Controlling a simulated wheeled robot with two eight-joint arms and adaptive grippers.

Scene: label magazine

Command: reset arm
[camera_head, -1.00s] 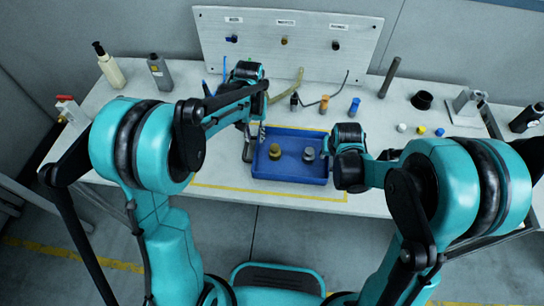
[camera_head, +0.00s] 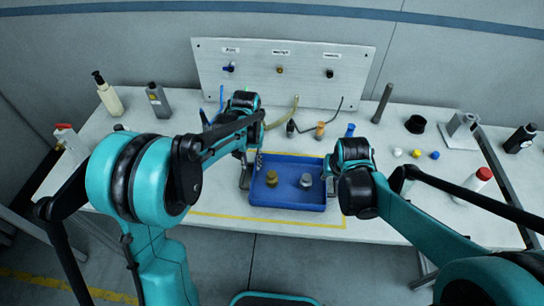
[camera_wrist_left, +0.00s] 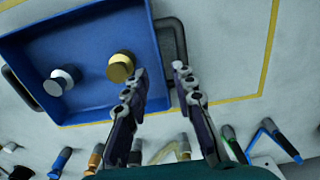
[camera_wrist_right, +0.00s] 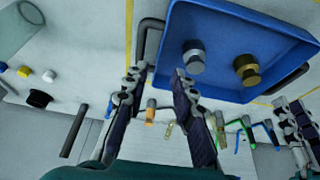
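The blue tray (camera_head: 288,204) lies on the table with a brass-coloured fitting (camera_head: 271,178) and a silver fitting (camera_head: 306,181) in it. My left gripper (camera_wrist_left: 160,80) is open at one end of the tray, its fingers apart near the black handle (camera_wrist_left: 181,42). My right gripper (camera_wrist_right: 161,72) is open at the other end, beside that end's handle (camera_wrist_right: 150,38). Neither gripper visibly clamps a handle. In the head view the right fingers are mostly hidden by the wrist. The tips of my left gripper (camera_head: 249,172) show at the tray's left side.
A grey panel (camera_head: 240,85) with three small fittings stands behind the tray. Coloured tools and hoses lie before it. Bottles (camera_head: 109,94) stand at the left; a red-capped bottle (camera_head: 478,181), black cup (camera_head: 416,124) and small caps (camera_head: 416,154) are at right. Yellow tape (camera_head: 225,216) marks the front.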

